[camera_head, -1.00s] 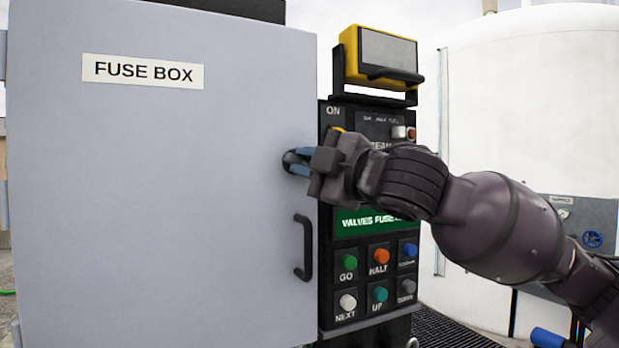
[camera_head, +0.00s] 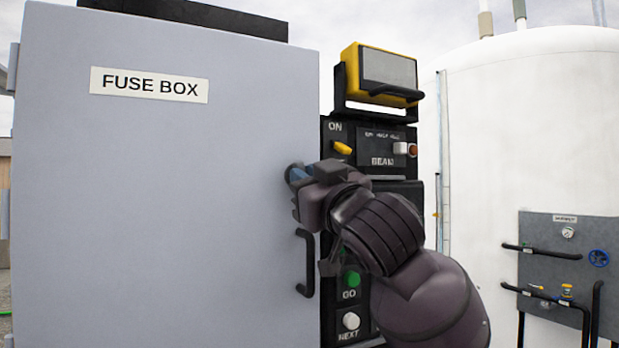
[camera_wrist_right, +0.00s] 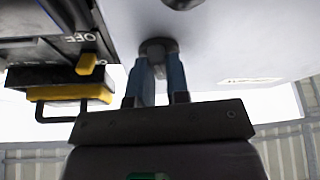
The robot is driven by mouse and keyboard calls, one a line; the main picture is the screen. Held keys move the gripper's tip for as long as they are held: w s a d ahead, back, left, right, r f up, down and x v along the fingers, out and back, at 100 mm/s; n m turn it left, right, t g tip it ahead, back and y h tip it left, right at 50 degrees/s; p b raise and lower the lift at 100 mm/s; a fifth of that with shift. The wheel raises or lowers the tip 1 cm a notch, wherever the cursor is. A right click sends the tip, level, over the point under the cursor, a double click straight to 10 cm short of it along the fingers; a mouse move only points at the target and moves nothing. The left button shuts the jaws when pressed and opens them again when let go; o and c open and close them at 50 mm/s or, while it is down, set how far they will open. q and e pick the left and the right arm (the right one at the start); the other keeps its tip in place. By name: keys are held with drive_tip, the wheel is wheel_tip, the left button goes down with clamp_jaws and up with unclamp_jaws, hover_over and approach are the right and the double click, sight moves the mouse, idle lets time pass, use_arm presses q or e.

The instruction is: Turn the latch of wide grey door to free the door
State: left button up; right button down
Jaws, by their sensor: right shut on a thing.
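The wide grey door (camera_head: 160,210) carries a FUSE BOX label and is flat and upright, filling the left of the head view. My right gripper (camera_head: 298,176) is at the door's right edge, above the black door handle (camera_head: 306,262). In the right wrist view, its two blue fingers (camera_wrist_right: 157,82) are shut on the dark round latch (camera_wrist_right: 157,48) on the door face. In the head view the gripper hides most of the latch, so its angle cannot be told. My left gripper is not in view.
A black control panel (camera_head: 335,215) with knobs and buttons stands just right of the door, partly behind my right arm. A yellow lamp (camera_head: 387,72) sits above it. A white tank (camera_head: 530,120) with a grey pipe panel (camera_head: 565,238) stands farther right.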

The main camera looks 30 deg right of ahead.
drive_tip(key=shift+r+m+h+p, duration=0.2)
drive_tip(key=shift+m+h, duration=0.4)
drive_tip(key=shift+m, duration=0.45)
drive_tip(key=shift+r+m+h+p, duration=0.15)
drive_tip(key=shift+m+h, duration=0.45)
drive_tip(key=shift+m, duration=0.45)
drive_tip(key=shift+f+m, duration=0.15)
drive_tip(key=shift+m, duration=0.25)
drive_tip(key=c, duration=1.1)
unclamp_jaws()
drive_tip(key=shift+w+a+f, duration=0.15)
drive_tip(key=shift+f, duration=0.1)
